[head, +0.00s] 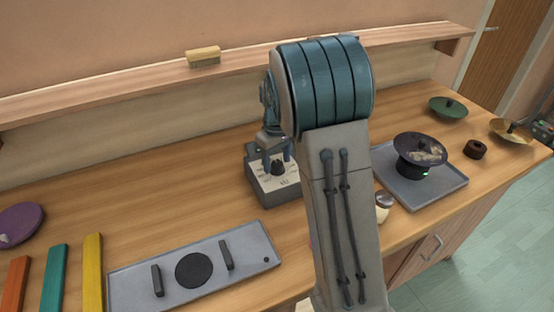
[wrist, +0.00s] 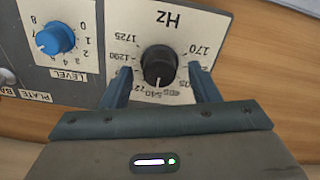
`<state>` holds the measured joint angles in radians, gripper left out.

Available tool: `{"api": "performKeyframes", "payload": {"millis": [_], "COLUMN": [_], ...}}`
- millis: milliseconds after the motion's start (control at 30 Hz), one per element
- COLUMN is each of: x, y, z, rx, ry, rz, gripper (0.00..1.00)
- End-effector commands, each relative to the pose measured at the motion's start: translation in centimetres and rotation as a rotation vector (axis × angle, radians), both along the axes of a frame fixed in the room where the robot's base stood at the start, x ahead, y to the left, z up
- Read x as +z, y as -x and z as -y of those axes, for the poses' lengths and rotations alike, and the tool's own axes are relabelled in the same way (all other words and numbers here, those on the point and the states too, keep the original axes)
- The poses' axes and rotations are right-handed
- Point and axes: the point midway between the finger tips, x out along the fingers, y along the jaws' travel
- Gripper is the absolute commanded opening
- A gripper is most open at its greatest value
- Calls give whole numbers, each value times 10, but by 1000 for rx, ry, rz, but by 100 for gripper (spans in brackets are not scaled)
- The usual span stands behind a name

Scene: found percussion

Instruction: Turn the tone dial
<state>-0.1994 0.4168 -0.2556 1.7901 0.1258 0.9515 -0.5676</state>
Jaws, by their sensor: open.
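The tone dial (wrist: 158,67) is a black knob on a cream face plate marked Hz, seen upside down in the wrist view. In the head view the dial (head: 278,168) sits on top of a grey box (head: 276,200) on the bench. My gripper (wrist: 156,78) is open, with one blue-grey finger on each side of the dial. Gaps show between the fingers and the knob. In the head view my gripper (head: 279,160) points down over the box, and my arm hides the box's right side.
A blue LEVEL knob (wrist: 55,39) is beside the dial. On the bench (head: 130,215) are a grey tray with a black disc (head: 194,270), coloured bars (head: 92,270), a small jar (head: 383,207), a bowl on a stand (head: 420,150) and a dark ring (head: 475,149). A ledge holds a wooden block (head: 203,56).

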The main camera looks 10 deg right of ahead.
Motion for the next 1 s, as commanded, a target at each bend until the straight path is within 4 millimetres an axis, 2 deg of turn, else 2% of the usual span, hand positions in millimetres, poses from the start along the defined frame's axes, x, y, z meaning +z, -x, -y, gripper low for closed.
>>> {"api": "performKeyframes", "payload": {"millis": [367,500,533,767,1000], "x": [-6,-6,-6,-6,-6], "y": [0,0,0,0,0], "z": [0,0,0,0,0], "rx": [-1,-1,-1,-12,-106], "ry": [0,0,0,0,0], "rz": [1,1,1,1,1], "gripper": [55,16,10,11,11]}}
